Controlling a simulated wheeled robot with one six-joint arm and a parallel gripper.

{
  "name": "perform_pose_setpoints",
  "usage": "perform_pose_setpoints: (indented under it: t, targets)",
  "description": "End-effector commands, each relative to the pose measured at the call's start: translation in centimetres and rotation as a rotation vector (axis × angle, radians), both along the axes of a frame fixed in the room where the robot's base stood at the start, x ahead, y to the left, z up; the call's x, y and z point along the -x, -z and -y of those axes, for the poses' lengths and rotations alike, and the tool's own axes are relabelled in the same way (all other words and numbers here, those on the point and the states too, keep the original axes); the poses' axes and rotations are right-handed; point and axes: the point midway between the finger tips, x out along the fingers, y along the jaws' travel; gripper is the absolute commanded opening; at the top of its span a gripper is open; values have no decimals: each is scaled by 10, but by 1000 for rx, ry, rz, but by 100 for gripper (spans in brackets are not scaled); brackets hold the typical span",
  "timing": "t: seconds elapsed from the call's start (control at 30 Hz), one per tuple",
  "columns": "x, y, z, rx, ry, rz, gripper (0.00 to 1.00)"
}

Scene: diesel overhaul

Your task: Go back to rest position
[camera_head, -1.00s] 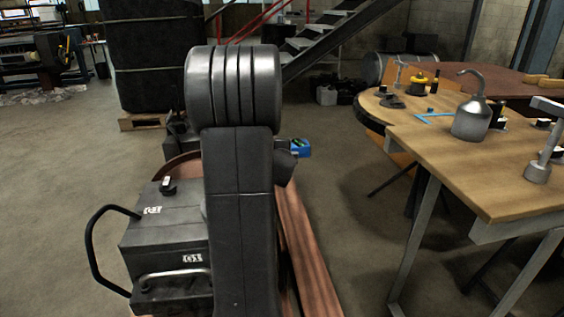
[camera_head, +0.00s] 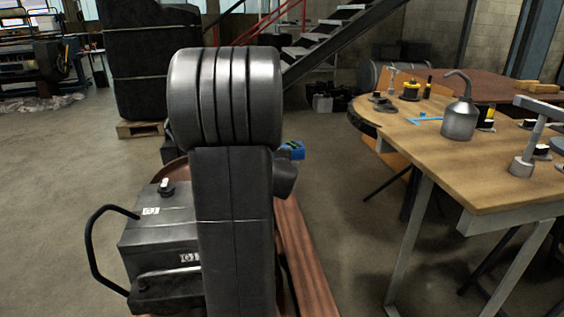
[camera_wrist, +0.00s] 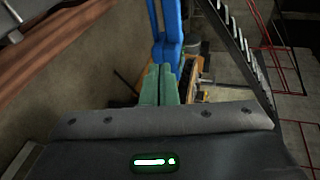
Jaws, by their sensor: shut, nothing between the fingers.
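My gripper (camera_wrist: 159,86) shows in the wrist view as two green fingers side by side, shut with nothing between them. A blue upright shape (camera_wrist: 166,25) shows just past the fingers in that view; I cannot tell what it is. In the head view my raised arm (camera_head: 232,220) fills the middle and hides most of the gripper. A small blue part (camera_head: 292,151) shows at the right edge of the arm.
A wooden workbench (camera_head: 478,187) stands at the right, with a grey oil can (camera_head: 460,122) and a metal stand (camera_head: 524,160) on it. A staircase (camera_head: 318,52) rises behind. A large dark block on a pallet (camera_head: 140,129) stands back left. Floor (camera_head: 50,190) at left is clear.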

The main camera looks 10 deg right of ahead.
Motion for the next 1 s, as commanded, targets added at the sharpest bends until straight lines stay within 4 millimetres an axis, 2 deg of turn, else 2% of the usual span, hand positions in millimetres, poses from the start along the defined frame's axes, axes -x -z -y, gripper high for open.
perform_pose_setpoints:
  t: [0.2,0.4,0.6,1.0]
  targets:
    - [35,-13,0,1,1,3,0]
    - [57,-19,0,0,0,1,0]
    - [65,-21,0,0,0,1,0]
    - [61,-20,0,0,0,0,0]
